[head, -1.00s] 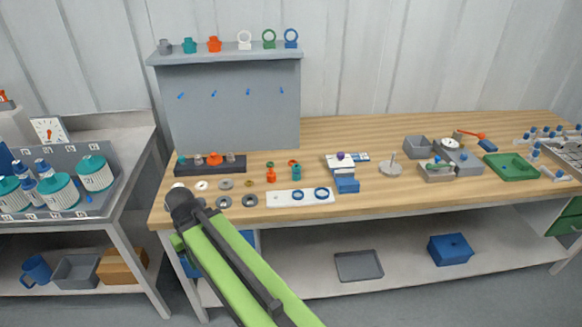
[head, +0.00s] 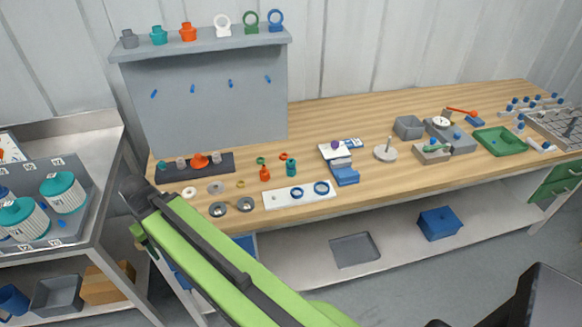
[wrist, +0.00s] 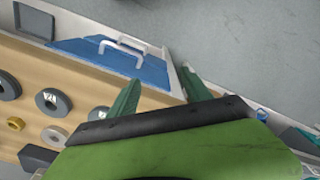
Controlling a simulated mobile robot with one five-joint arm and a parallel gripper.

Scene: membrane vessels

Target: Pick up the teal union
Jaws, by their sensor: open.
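In the head view, a teal fitting (head: 291,167) stands on the wooden bench beside an orange fitting (head: 265,173). A larger teal fitting (head: 158,36) stands on the shelf, and a small teal piece (head: 161,166) sits in the dark rack. I cannot tell which of these is the union. My gripper (wrist: 160,75) is open and empty in the wrist view, its two green fingers apart near a blue panel with a white handle. No teal fitting shows clearly between the fingers. In the head view my arm's end is at the bench's left front corner.
The dark rack (head: 195,165) holds several fittings. Grey rings (head: 218,209) and a white plate with blue rings (head: 299,195) lie near the bench's front edge. A side table with teal-lidded vessels (head: 63,192) stands left.

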